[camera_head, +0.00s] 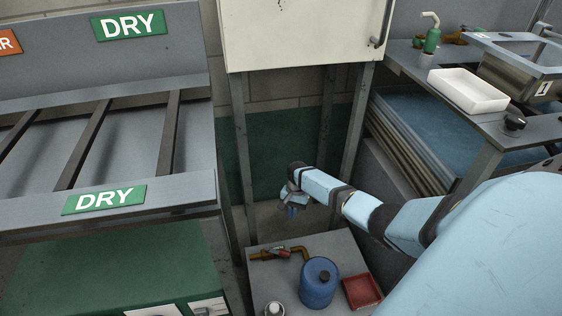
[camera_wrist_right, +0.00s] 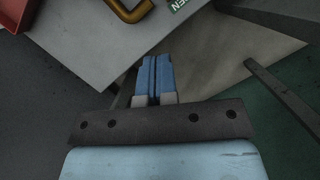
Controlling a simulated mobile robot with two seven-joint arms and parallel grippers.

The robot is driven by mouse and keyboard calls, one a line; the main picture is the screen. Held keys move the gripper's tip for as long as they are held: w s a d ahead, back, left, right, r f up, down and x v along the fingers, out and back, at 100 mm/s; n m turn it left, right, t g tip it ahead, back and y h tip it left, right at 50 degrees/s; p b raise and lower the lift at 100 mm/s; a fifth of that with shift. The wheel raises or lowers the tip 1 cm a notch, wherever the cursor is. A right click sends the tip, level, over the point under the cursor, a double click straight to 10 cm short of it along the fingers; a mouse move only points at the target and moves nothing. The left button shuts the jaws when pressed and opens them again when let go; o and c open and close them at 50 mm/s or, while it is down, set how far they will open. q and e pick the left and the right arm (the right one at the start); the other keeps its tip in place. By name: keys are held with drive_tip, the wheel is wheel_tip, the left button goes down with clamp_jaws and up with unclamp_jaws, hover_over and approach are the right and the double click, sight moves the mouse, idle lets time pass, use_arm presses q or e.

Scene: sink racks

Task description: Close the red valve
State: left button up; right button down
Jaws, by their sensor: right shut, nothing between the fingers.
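The red valve handle (camera_head: 283,253) lies along a brass-coloured pipe (camera_head: 303,250) at the back left of the low grey table. My right gripper (camera_head: 291,212) is above and behind the valve in the head view, fingers pointing down, apart from it. In the right wrist view its two blue fingers (camera_wrist_right: 154,78) are pressed together with nothing between them. The bend of the pipe (camera_wrist_right: 132,10) shows at the top edge of that view, but the valve handle is not visible there. My left gripper is not in view.
A blue canister (camera_head: 319,284), a red tray (camera_head: 362,291) and a small white-topped container (camera_head: 274,309) stand on the low table (camera_head: 340,246). Metal legs (camera_head: 238,150) of the white cabinet (camera_head: 290,35) rise behind. The DRY rack (camera_head: 110,195) is at left.

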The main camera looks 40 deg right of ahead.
sight(278, 252)
drive_tip(key=b+x, duration=0.6)
drive_tip(key=x, duration=0.4)
drive_tip(key=shift+d+f, duration=0.15)
drive_tip(key=shift+f, duration=0.1)
drive_tip(key=shift+s+a, duration=0.5)
drive_tip(key=shift+a, duration=0.35)
drive_tip(key=shift+s+a, duration=0.55)
drive_tip(key=shift+a, duration=0.25)
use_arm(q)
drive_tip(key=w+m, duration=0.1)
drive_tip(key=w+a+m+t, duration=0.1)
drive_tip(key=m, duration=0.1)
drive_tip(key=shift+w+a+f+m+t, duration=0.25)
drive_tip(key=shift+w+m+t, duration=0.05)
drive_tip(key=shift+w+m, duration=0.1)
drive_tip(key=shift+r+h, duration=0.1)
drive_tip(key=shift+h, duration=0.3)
use_arm(e)
drive_tip(key=shift+s+a+r+m+p, duration=0.15)
drive_tip(key=shift+m+p, duration=0.15)
drive_tip(key=shift+p, duration=0.2)
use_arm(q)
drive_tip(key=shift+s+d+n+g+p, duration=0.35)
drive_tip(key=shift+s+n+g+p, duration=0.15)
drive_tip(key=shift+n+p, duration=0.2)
use_arm(e)
drive_tip(key=shift+s+a+m, duration=0.15)
drive_tip(key=shift+a+m, duration=0.05)
drive_tip(key=shift+m, duration=0.1)
